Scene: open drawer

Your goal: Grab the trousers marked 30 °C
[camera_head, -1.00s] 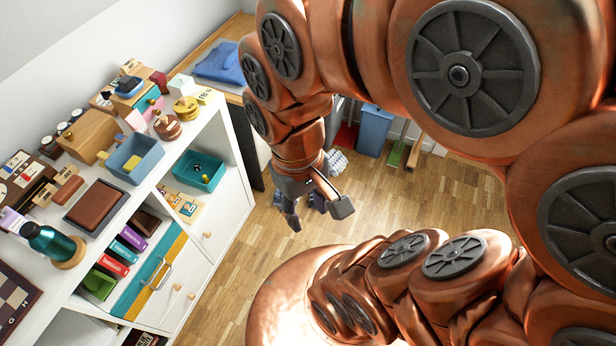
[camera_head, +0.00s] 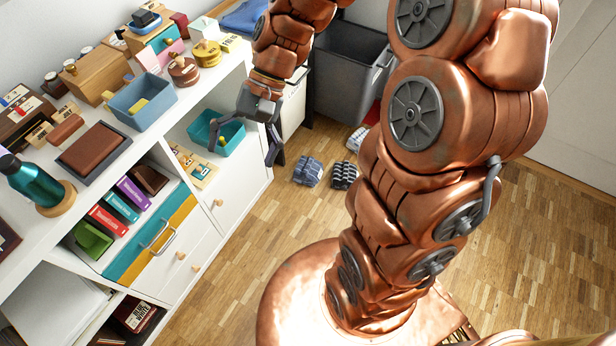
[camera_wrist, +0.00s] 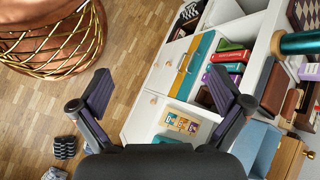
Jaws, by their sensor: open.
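I cannot make out any trousers or a 30 °C mark. Blue folded cloth (camera_head: 243,17) lies at the top edge of the head view, its kind unclear. Dark striped bundles, perhaps folded cloth or footwear, lie on the floor: a blue-grey one (camera_head: 308,171), a dark one (camera_head: 344,176) and a paler one (camera_head: 357,139). The dark one also seems to show in the wrist view (camera_wrist: 65,147). My gripper (camera_head: 243,148) is open and empty, in front of the white cabinet by the teal tray (camera_head: 228,138). In the wrist view its fingers (camera_wrist: 160,92) are spread wide.
The white cabinet (camera_head: 225,207) fills the left, its top crowded with a blue-grey box (camera_head: 143,101), a teal bottle (camera_head: 32,180) and wooden things. A dark grey bin (camera_head: 345,75) stands at the back.

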